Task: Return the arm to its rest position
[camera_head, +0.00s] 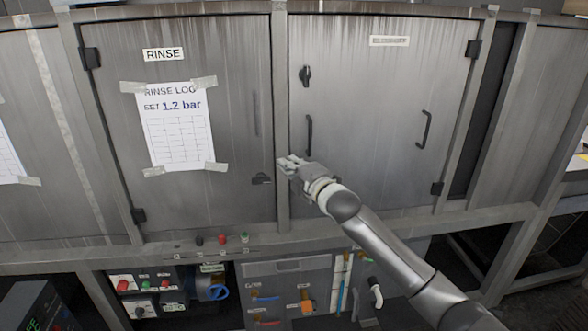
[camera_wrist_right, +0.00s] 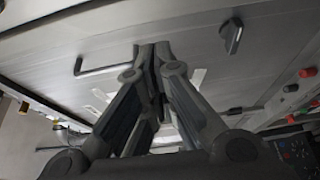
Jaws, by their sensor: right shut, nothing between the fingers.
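My right arm (camera_head: 390,250) reaches up from the lower right in the head view. Its gripper (camera_head: 285,163) is in front of the post between the two cabinet doors, near the small dark latch (camera_head: 261,179) of the left door. In the right wrist view the fingers of the right gripper (camera_wrist_right: 153,48) come together at their tips, with nothing between them. Whether the fingertips touch the cabinet I cannot tell. My left gripper does not show in either view.
The left door (camera_head: 230,80) carries a RINSE label and a taped log sheet (camera_head: 178,128). The right door (camera_head: 375,90) has dark handles (camera_head: 425,129); both doors look shut.

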